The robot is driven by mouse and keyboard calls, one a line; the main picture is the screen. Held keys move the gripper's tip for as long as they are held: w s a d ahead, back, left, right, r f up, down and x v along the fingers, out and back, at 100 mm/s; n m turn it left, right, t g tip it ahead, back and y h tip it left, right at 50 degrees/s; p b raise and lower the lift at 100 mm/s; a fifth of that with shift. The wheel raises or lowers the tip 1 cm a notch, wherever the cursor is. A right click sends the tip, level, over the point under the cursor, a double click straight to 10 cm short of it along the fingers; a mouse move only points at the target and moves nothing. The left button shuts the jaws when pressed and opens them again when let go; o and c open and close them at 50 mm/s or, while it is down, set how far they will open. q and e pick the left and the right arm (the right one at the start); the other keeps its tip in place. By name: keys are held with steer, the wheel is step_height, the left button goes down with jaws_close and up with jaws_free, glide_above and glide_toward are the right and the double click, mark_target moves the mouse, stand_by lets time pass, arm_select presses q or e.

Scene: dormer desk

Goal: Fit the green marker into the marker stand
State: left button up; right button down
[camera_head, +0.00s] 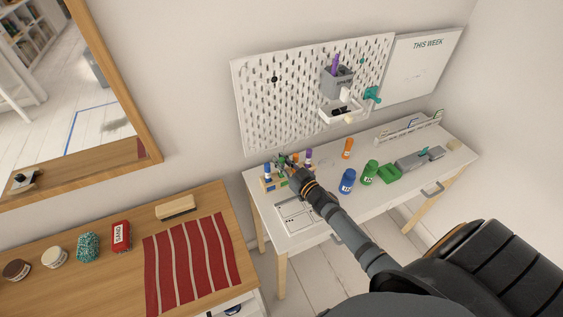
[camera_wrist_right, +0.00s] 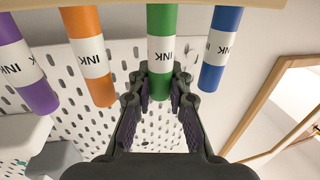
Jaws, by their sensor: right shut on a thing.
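The green marker (camera_wrist_right: 162,38) with a white INK label is between the fingers of my right gripper (camera_wrist_right: 163,92), which is shut on it. In the head view my right gripper (camera_head: 284,160) is at the marker stand (camera_head: 270,184), at the left end of the white desk. In the wrist view the wooden edge of the stand (camera_wrist_right: 200,5) runs along the top. The green marker reaches that edge between the orange marker (camera_wrist_right: 92,60) and blue marker (camera_wrist_right: 221,48), roughly in line with them. The purple marker (camera_wrist_right: 28,70) is beyond the orange one. Its seating depth is hidden. My left gripper is out of view.
A pegboard (camera_head: 285,110) is on the wall behind. A printed sheet (camera_head: 297,214) lies before the stand. A black chair (camera_head: 480,270) is at right.

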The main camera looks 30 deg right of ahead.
steer(key=shift+f, duration=0.2)
steer(key=c, duration=1.3)
jaws_free()
steer(key=shift+r, duration=0.3)
steer(key=s, duration=0.4)
steer(key=s+d, duration=0.1)
steer(key=s, duration=0.3)
steer(key=s+d, duration=0.1)
steer(key=s, duration=0.3)
steer(key=shift+f, duration=0.1)
